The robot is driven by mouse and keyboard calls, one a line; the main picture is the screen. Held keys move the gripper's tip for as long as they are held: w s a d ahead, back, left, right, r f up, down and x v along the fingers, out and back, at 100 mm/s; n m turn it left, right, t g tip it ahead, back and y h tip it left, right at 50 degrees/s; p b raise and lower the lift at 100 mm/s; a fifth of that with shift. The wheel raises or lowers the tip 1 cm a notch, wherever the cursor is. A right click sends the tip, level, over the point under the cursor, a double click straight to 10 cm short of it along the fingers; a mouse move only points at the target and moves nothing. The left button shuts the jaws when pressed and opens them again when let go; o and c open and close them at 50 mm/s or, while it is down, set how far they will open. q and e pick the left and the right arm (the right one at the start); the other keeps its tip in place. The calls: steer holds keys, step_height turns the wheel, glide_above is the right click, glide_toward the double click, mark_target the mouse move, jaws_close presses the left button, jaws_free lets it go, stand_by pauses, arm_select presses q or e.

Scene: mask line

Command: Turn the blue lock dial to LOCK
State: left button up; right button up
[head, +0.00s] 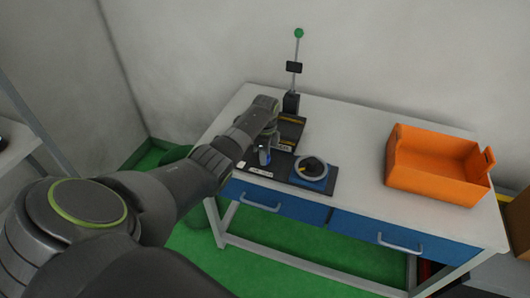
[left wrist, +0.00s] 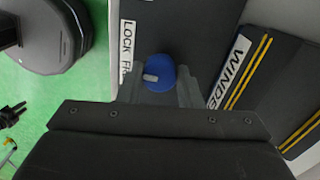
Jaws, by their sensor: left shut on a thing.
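The blue lock dial (left wrist: 158,74) is round with a light grey pointer bar and sits on a dark panel (left wrist: 200,22) beside a white label reading "LOCK" and letters partly cut off. In the head view the dial (head: 264,157) is small and partly covered by my arm. My left gripper (left wrist: 160,88) is shut on the dial, with a finger on either side of it. In the head view my left gripper (head: 265,150) is over the left part of the panel. My right gripper is in neither view.
An orange bin (head: 437,165) stands on the right of the white table (head: 355,130). A post with a green ball (head: 298,33) rises behind. A "WINDER" label (left wrist: 230,72) is nearby.

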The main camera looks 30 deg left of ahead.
arm_select(q)
steer(key=m, duration=0.4)
steer(key=shift+r+m+p, duration=0.1)
steer(key=shift+m+p, duration=0.2)
steer(key=shift+m, duration=1.6)
steer(key=o, duration=1)
steer(key=r, duration=1.7)
steer(key=shift+w+d+r, duration=0.15)
steer(key=shift+w, duration=0.1)
